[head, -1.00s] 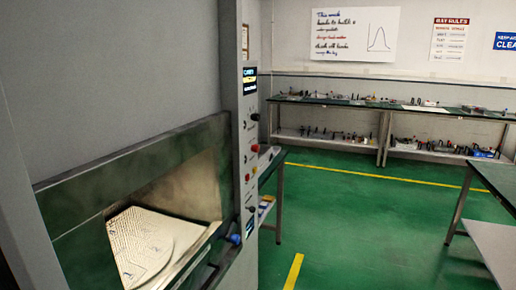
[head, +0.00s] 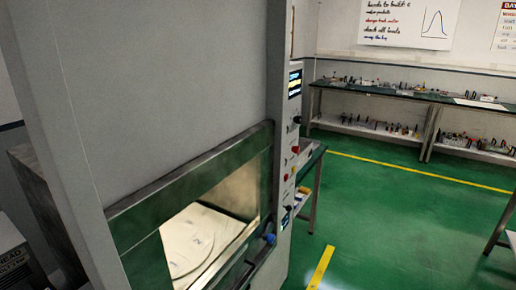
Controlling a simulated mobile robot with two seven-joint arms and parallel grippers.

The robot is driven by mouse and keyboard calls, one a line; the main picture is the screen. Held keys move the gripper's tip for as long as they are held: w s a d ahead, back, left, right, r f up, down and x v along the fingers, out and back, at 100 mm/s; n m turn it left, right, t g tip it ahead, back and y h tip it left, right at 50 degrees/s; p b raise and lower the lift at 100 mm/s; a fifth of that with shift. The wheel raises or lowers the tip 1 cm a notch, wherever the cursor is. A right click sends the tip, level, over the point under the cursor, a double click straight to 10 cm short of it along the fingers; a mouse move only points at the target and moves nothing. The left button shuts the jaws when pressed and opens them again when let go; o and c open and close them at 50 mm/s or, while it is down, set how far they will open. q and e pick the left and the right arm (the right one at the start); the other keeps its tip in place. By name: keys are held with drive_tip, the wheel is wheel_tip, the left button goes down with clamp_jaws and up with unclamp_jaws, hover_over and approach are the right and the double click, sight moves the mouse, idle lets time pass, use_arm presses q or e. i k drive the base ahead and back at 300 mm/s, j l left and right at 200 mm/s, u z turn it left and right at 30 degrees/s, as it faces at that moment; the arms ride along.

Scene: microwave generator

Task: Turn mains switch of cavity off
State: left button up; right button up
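The cavity machine is a tall grey cabinet (head: 170,85) on the left of the head view. Its narrow control panel (head: 291,140) on the right edge is seen at a steep angle. The panel has a lit display (head: 295,83), a black knob (head: 297,119), a red button (head: 295,149) and more small controls below. I cannot tell which control is the mains switch. A window with a green frame (head: 150,205) shows a pale round plate (head: 195,240) inside. A blue knob (head: 269,239) sits at the window's lower right. Neither of my grippers is in view.
Green floor (head: 390,220) is open right of the cabinet, with yellow lines (head: 321,268). A bench (head: 310,180) stands close behind the panel. A long shelved bench (head: 400,95) runs along the back wall, and another table edge (head: 500,225) shows at right.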

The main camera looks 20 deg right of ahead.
sight(296, 149)
drive_tip(key=i+l+u, duration=0.15)
drive_tip(key=l+u, duration=0.15)
drive_tip(key=l, duration=0.2)
drive_tip(key=l+u, duration=0.3)
drive_tip(key=l, duration=0.2)
drive_tip(key=i+l+u, duration=0.1)
drive_tip(key=l, duration=0.45)
drive_tip(key=l+u, duration=0.1)
drive_tip(key=l, duration=0.5)
drive_tip(key=i, duration=0.05)
